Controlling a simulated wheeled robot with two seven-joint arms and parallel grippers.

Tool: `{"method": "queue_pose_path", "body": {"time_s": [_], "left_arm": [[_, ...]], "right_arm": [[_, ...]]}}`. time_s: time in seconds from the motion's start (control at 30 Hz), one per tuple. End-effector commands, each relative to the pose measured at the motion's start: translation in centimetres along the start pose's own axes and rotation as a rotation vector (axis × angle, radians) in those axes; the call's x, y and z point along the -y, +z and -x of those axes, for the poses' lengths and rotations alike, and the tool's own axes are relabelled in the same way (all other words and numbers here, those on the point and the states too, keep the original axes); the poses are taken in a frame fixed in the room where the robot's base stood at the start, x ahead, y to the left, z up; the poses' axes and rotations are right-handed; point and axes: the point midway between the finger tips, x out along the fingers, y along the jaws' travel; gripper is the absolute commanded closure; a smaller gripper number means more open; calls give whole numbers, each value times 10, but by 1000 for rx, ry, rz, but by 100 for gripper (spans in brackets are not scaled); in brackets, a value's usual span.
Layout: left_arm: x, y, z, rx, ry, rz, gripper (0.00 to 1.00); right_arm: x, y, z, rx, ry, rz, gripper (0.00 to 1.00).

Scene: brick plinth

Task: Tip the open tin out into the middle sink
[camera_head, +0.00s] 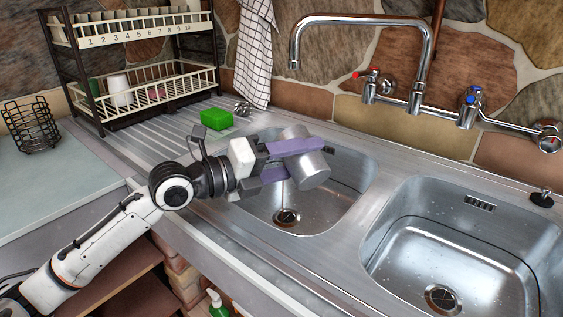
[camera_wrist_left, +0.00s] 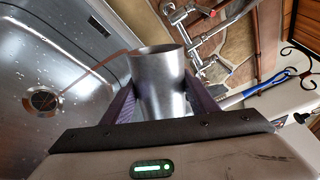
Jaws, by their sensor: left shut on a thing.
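My left gripper (camera_head: 304,160) is shut on a grey metal tin (camera_head: 313,173), with its purple fingers on either side. It holds the tin tilted, above the left of the two sinks in the head view. That steel sink (camera_head: 335,205) has a round drain below the tin. In the left wrist view the tin (camera_wrist_left: 163,88) is between the fingers, and the sink (camera_wrist_left: 70,45) with its drain is on the left. My right gripper is not in view.
A second sink (camera_head: 455,245) lies to the right. The tap (camera_head: 415,65) rises behind the sinks. A green sponge (camera_head: 216,119) lies on the draining board, near a dish rack (camera_head: 150,90) and hanging checked cloth (camera_head: 254,50). A wire basket (camera_head: 32,125) stands far left.

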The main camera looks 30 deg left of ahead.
Motion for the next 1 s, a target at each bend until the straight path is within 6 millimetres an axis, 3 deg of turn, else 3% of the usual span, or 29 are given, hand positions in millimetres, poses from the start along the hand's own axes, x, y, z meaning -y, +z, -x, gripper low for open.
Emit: {"method": "queue_pose_path", "body": {"time_s": [1.0], "left_arm": [[-4,1,0,-10,-1,112,69]], "right_arm": [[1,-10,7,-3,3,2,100]]}}
